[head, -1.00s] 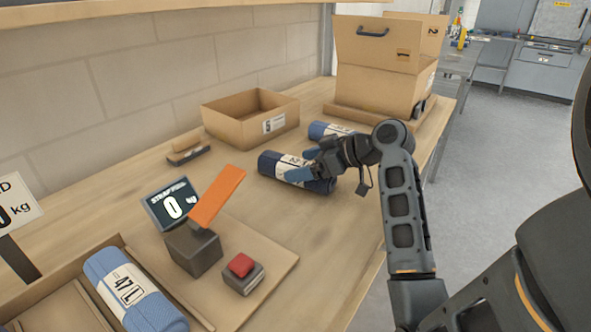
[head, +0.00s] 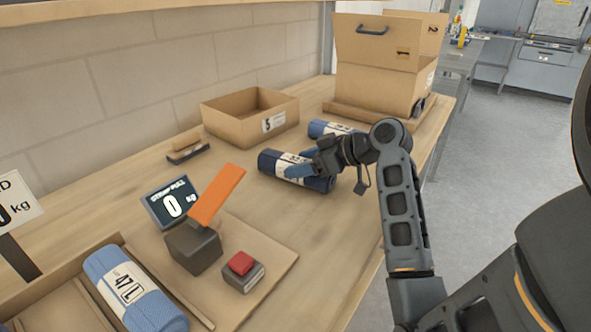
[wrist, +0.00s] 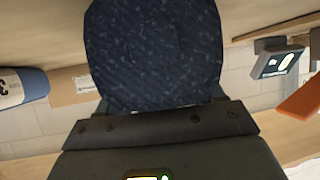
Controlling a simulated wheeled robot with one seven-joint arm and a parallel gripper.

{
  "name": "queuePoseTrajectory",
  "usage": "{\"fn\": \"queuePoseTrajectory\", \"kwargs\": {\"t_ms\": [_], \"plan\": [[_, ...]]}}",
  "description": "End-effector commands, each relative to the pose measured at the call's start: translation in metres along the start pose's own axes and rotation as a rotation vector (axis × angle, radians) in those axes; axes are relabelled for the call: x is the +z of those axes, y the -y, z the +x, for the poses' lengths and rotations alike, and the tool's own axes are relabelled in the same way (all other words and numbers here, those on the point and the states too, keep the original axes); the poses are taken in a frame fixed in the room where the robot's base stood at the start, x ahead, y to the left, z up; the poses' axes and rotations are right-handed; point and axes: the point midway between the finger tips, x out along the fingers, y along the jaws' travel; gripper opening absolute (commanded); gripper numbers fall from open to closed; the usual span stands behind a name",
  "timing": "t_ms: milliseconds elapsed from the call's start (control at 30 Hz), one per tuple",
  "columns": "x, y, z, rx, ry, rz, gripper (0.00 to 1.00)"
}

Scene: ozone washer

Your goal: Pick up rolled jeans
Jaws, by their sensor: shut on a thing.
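A dark navy roll of jeans (head: 273,163) with a white label lies on the wooden bench in the middle of the head view. My gripper (head: 308,166) is shut on it, with its blue fingers around the roll near its right end. In the wrist view the dark blue end of the rolled jeans (wrist: 155,55) fills the space in front of my gripper. I cannot tell whether the roll is clear of the bench. A second blue roll (head: 325,129) lies behind, partly hidden by my arm. A lighter blue roll (head: 135,290) labelled 47 L lies in a tray at the front left.
An open cardboard box (head: 235,125) stands behind, by the wall. Stacked boxes (head: 375,65) stand at the back right. A display reading 0 kg (head: 168,203), an orange lever (head: 217,195) and a red button (head: 242,262) stand in front. A brush (head: 187,150) lies near the wall.

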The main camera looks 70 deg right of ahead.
Motion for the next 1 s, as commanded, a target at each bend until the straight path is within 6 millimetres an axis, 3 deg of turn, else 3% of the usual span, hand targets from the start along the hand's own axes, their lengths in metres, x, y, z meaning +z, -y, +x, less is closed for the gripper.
{"fn": "queuePoseTrajectory", "kwargs": {"t_ms": [367,400,567,767,1000], "plan": [[-0.003,0.0,-0.001,0.0,-0.001,-0.001,0.2],[-0.004,0.0,-0.002,0.0,-0.001,-0.001,0.12],[-0.015,0.0,-0.008,0.001,-0.001,-0.001,0.12],[-0.043,0.0,-0.023,0.001,-0.002,-0.003,0.12],[-0.089,0.0,-0.048,0.0,-0.002,-0.002,0.12]]}}
